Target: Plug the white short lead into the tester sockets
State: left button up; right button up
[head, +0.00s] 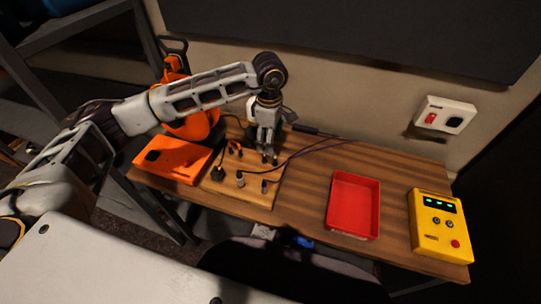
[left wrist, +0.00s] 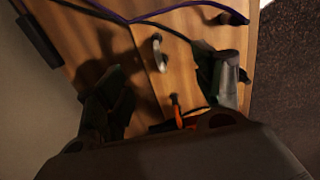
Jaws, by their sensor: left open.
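The yellow tester (head: 440,226) stands at the right end of the desk, with green lit marks, two dark round sockets and a red button. A small pale plug-like piece (head: 240,180) stands on the light wooden board (head: 225,190); I cannot tell for sure that it is the white short lead. A similar pale piece (left wrist: 158,52) shows between the fingers in the left wrist view. My left gripper (head: 269,159) points down over the board's back right part, open, apparently empty. My right gripper is not in view.
The board also holds a black plug (head: 217,174), a dark plug (head: 264,186) and an orange lead (head: 236,147). Dark and purple cables cross it. An orange case (head: 172,160) lies left; a red tray (head: 354,205) stands between board and tester. The desk right of the board is mostly clear.

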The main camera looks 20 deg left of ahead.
aim_at(270, 162)
pick_arm(q)
jog(key=shift+f, duration=0.5)
jog(key=shift+f+b, duration=0.4)
jog(key=shift+f, duration=0.2)
notch_tip(270, 162, down, 2)
jog(key=shift+f+b, duration=0.15)
jog(key=shift+b, duration=0.3)
jog(key=shift+f, duration=0.4)
jog(key=shift+f+b, duration=0.4)
jog(key=shift+b, duration=0.15)
jog(key=shift+f+b, duration=0.85)
jog(key=shift+f, duration=0.1)
jog(key=shift+f+b, duration=0.45)
jog(key=shift+f, duration=0.05)
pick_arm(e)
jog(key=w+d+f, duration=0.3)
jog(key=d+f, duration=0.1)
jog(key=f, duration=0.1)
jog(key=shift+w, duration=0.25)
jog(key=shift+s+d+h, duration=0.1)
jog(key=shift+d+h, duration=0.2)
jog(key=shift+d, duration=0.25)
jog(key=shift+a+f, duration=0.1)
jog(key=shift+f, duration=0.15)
